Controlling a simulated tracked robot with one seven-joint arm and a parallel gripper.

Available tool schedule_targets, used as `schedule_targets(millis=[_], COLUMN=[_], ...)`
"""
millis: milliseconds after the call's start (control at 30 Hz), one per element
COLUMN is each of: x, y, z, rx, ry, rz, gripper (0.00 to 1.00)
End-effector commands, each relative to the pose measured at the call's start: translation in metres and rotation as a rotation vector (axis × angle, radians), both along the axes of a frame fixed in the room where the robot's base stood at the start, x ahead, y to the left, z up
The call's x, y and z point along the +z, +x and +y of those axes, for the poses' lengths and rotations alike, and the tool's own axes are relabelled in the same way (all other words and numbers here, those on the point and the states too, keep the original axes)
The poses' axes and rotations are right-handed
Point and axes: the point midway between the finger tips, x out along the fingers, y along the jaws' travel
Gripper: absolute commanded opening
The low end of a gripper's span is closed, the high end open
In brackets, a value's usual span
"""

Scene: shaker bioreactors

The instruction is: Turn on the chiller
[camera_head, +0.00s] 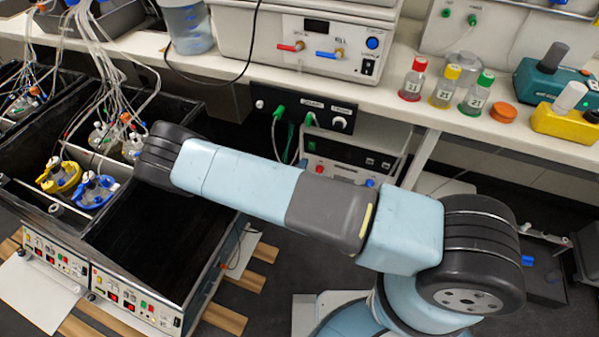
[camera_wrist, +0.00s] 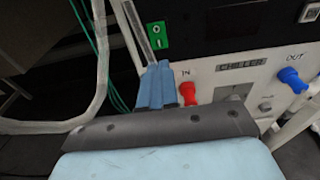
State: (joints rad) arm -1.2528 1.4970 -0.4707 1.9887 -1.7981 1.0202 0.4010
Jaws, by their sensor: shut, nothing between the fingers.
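The chiller is a white-fronted unit with a dark upper panel. In the wrist view its "CHILLER" label (camera_wrist: 240,65) sits between a red IN port (camera_wrist: 190,96) and a blue OUT port (camera_wrist: 292,79). A green rocker switch (camera_wrist: 157,34) is on the dark panel at the upper left; whether it is on or off is unclear. My gripper (camera_wrist: 157,68) is shut and empty, its pale blue fingertips just below the switch in the picture; contact cannot be told. In the head view, the chiller (camera_head: 345,158) is under the bench, partly behind my arm, and my gripper is hidden.
Green tubes (camera_wrist: 90,48) and a pale hose (camera_wrist: 100,75) hang left of the chiller. The bench (camera_head: 430,115) overhangs it, with capped bottles (camera_head: 441,87) on top. A black shaker tray (camera_head: 150,235) stands at left.

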Motion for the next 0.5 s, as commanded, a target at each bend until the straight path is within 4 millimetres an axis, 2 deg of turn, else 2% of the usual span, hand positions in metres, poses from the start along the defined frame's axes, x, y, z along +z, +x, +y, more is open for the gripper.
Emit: schedule_targets(millis=[200,500], x=[-0.005,-0.007], y=[0.034,0.057], z=[-0.013,-0.021], rx=[-0.001,0.0], ry=[0.0,0.001], rz=[-0.001,-0.001], gripper=[0.0,0.0])
